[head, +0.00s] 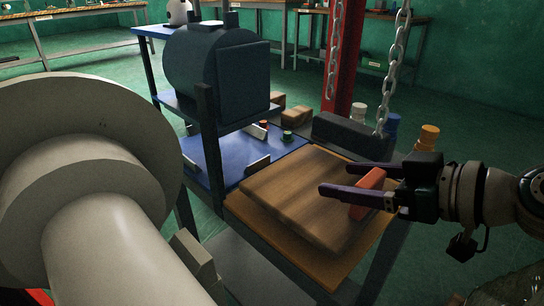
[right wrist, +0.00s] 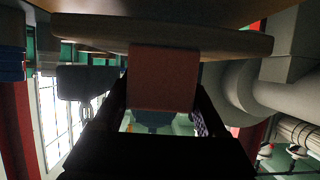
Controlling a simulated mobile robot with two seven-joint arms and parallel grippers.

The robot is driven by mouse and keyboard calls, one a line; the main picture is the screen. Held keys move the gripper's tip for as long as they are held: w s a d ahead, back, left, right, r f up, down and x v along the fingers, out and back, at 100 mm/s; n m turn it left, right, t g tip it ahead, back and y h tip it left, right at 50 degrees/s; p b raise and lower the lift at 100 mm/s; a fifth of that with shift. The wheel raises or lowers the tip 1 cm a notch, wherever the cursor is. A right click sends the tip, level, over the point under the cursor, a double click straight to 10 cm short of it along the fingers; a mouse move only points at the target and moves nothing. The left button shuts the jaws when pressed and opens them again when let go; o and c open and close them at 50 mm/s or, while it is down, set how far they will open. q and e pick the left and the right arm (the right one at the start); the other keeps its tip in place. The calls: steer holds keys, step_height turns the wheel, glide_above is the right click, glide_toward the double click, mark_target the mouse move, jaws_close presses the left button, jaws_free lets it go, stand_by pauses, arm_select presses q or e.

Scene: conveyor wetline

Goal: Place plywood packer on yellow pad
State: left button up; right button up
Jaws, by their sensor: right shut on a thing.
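My right gripper (head: 345,179) comes in from the right with its dark fingers shut on an orange-red block (head: 370,185). The block shows between the fingers in the right wrist view (right wrist: 163,77). A wooden board edge (right wrist: 235,42) also shows against the block in the right wrist view; I cannot tell whether block and slab are joined. My left gripper is out of view.
Two chains (head: 397,65) hang by a red post (head: 345,60). A dark bar (head: 350,137) stands behind the slab. A blue drum-like machine (head: 222,75) stands over a blue surface (head: 225,152). Orange-capped (head: 430,131) and white-capped containers stand at the back right.

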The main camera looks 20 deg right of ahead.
steer(key=shift+f+b, duration=0.35)
steer(key=shift+f, duration=0.85)
steer(key=shift+f, duration=0.15)
steer(key=o, duration=1.5)
